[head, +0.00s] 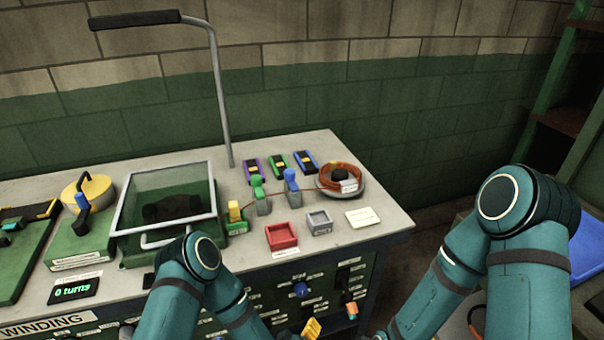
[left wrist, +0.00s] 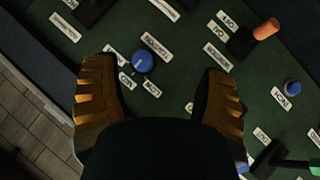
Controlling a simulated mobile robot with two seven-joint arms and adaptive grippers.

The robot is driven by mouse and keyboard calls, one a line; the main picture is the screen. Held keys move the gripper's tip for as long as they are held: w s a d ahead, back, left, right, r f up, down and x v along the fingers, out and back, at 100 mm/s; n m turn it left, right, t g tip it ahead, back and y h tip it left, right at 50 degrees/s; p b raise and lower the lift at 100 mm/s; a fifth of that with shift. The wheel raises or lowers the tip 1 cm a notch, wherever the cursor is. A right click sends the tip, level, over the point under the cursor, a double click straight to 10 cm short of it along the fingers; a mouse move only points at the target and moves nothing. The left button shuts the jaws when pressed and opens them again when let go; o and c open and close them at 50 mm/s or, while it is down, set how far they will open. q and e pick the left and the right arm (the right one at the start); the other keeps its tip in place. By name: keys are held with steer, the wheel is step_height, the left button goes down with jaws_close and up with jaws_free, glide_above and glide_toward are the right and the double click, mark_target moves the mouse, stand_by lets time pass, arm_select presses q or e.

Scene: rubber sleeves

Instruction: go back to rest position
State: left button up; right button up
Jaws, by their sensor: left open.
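My left gripper (head: 311,328) shows only in part at the bottom of the head view, in front of the bench's green control panel (head: 268,298). In the left wrist view its two ribbed yellow-brown fingers (left wrist: 158,70) are spread wide with nothing held between them. A blue knob (left wrist: 143,61) on the panel shows in the gap between the fingers, and I see no contact. My right arm (head: 520,205) comes in at the right, bent; its gripper is outside the view.
The bench top holds a glass-lidded box (head: 165,203), a red tray (head: 281,236), a grey tray (head: 319,222) and an orange coil (head: 342,181). An orange-handled control (left wrist: 265,30) sticks out of the panel. A green shelf frame (head: 565,75) stands at right.

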arm_select(q)
steer(key=s+a+r+m+g+h, duration=0.1)
steer(key=s+a+r+m+g, duration=0.1)
steer(key=s+a+r+g, duration=0.1)
steer(key=s+a+r+m+g+h, duration=0.1)
steer(key=s+a+r+m+g, duration=0.1)
steer(key=s+a+g, duration=0.4)
steer(key=s+r+g, duration=0.1)
steer(key=s, duration=0.3)
steer(key=shift+s+a+r+m, duration=0.2)
steer(key=shift+s+r+m, duration=0.1)
steer(key=shift+m, duration=0.1)
steer(key=shift+w, duration=0.1)
steer(key=c, duration=0.5)
arm_select(e)
steer(key=c, duration=0.3)
arm_select(q)
steer(key=shift+o, duration=0.2)
steer(key=shift+a, duration=0.15)
arm_select(e)
steer(key=shift+a, duration=0.15)
steer(key=shift+c, duration=0.2)
